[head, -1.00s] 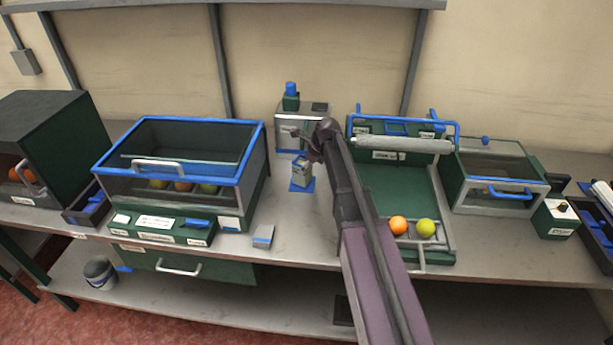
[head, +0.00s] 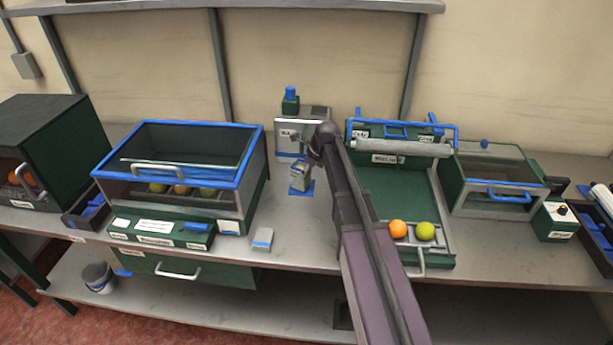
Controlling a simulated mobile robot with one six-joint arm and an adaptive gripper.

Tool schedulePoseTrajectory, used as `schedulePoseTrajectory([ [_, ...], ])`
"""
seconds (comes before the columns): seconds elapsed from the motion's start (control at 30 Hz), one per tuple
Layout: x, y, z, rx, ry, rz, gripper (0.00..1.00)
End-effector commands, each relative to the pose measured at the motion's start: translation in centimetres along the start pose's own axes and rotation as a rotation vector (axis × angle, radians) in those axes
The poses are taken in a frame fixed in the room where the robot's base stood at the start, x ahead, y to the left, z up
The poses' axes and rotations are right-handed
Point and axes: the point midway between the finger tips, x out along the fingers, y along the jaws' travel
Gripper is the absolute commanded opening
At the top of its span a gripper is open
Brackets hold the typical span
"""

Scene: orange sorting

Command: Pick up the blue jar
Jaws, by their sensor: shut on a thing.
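No plainly blue jar shows. A dark green jar with a blue cap (head: 290,101) stands upright on a pale box-shaped device at the back of the bench. A small grey container (head: 299,176) is over a blue square pad (head: 307,189) in front of that device. My gripper (head: 309,163) reaches down to the container's upper part and is shut on it. The fingertips are small and partly hidden by my wrist. I cannot tell whether the container touches the pad.
A blue-rimmed clear bin (head: 248,165) with fruit stands left. A green tray (head: 392,190) with a roller, an orange (head: 398,229) and a yellow-green fruit (head: 425,231) is right of my arm. A small grey-blue block (head: 263,239) lies near the front edge, with bare bench around it.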

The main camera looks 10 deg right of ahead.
Motion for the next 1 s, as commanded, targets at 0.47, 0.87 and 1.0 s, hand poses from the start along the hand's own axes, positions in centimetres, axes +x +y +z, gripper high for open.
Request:
schedulePoseTrajectory([
  [0.47, -0.9, 0.0, 0.4, 0.000, 0.000, 0.000, 0.17],
  [0.87, -3.8, 0.0, 1.5, 0.000, 0.000, 0.000, 0.17],
  [1.0, -4.5, 2.8, -0.7, 0.001, 0.000, 0.000, 0.17],
])
